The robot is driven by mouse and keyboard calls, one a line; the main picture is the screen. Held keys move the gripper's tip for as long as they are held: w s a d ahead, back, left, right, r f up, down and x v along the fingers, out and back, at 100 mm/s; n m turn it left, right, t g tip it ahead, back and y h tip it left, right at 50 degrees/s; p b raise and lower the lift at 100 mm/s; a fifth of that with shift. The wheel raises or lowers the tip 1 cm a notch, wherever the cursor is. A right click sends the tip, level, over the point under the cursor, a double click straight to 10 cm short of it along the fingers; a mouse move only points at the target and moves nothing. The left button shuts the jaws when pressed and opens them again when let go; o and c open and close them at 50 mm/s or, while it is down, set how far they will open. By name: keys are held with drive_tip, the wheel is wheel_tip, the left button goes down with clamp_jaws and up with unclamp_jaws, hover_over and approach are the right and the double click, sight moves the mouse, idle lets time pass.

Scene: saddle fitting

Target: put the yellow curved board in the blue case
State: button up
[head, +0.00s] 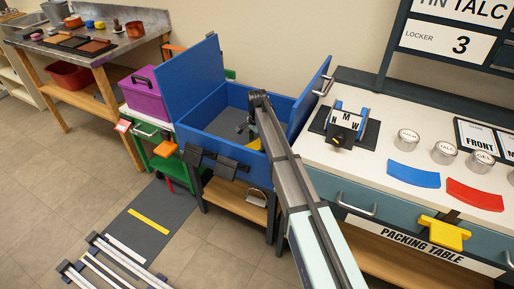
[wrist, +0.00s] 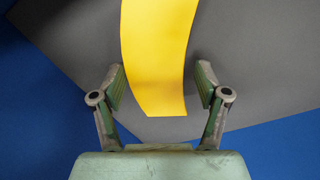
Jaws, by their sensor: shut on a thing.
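The blue case (head: 195,75) stands open with its lid up, right of the purple box. The yellow curved board (head: 255,144) is inside the case opening, partly hidden behind my arm. In the wrist view the yellow board (wrist: 158,60) runs between the two fingers of my gripper (wrist: 160,80), which is shut on it. Grey and blue surfaces of the case interior show beneath the board. Whether the board touches the floor of the case, I cannot tell.
The packing table (head: 335,160) at right bears a blue curved piece (head: 413,174), a red curved piece (head: 474,194) and several round tins. A purple box (head: 145,97) stands left of the case. The raised lid and side panel (head: 309,95) bound the opening.

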sight(257, 144)
drive_tip(key=shift+f, duration=1.65)
drive_tip(key=shift+f, duration=0.1)
drive_tip(key=o, duration=1.2)
wheel_tip(257, 144, up, 12)
drive_tip(key=shift+r, duration=0.1)
